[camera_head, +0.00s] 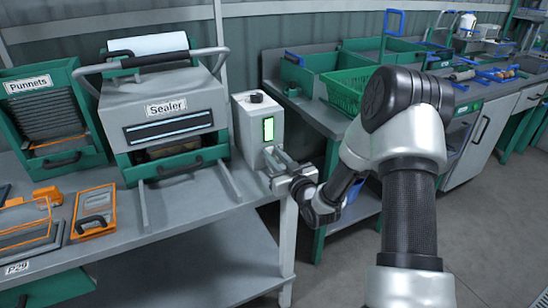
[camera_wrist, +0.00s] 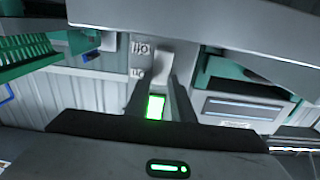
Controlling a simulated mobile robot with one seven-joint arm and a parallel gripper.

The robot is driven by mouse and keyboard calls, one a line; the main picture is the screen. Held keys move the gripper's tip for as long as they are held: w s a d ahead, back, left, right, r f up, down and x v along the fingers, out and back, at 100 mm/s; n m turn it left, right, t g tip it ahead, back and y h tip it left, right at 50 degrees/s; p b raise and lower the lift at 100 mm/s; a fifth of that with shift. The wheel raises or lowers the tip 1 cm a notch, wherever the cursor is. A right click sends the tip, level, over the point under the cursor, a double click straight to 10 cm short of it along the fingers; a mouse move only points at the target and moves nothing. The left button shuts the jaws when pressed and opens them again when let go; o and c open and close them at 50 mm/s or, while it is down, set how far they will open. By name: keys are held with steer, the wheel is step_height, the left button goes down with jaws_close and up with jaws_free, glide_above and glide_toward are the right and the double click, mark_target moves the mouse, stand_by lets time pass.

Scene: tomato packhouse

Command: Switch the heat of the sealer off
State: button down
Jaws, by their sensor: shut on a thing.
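The sealer (camera_head: 165,115) is a grey and green machine on the bench. Its light control box (camera_head: 258,135) stands at its right, with a black knob on top and a lit green panel (camera_head: 268,129) on the front. My gripper (camera_head: 272,158) is at the lower front of this box, just below the green panel. In the wrist view my gripper (camera_wrist: 160,82) has its fingers closed about a small grey switch piece (camera_wrist: 163,66), beside I and O marks. The green panel (camera_wrist: 155,107) shows between the fingers.
A punnet rack (camera_head: 48,110) stands left of the sealer. Orange-framed items (camera_head: 94,211) lie on the bench (camera_head: 190,207) at the left front. A green crate (camera_head: 347,90) sits on the counter to the right.

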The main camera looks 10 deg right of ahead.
steer(key=f+b, duration=0.1)
steer(key=b, duration=0.2)
steer(key=shift+f+t, duration=0.2)
steer(key=shift+t, duration=0.2)
steer(key=b, duration=0.1)
steer(key=t+b, duration=0.1)
steer(key=b, duration=0.1)
steer(key=shift+s+f+t+y, duration=0.1)
steer(key=shift+f+t+y, duration=0.2)
steer(key=shift+y, duration=0.1)
steer(key=shift+r+t, duration=0.35)
steer(key=shift+t, duration=0.05)
steer(key=shift+s+d+t, duration=0.1)
steer(key=shift+t, duration=0.2)
steer(key=c, duration=1.5)
jaws_free()
steer(key=shift+s, duration=0.1)
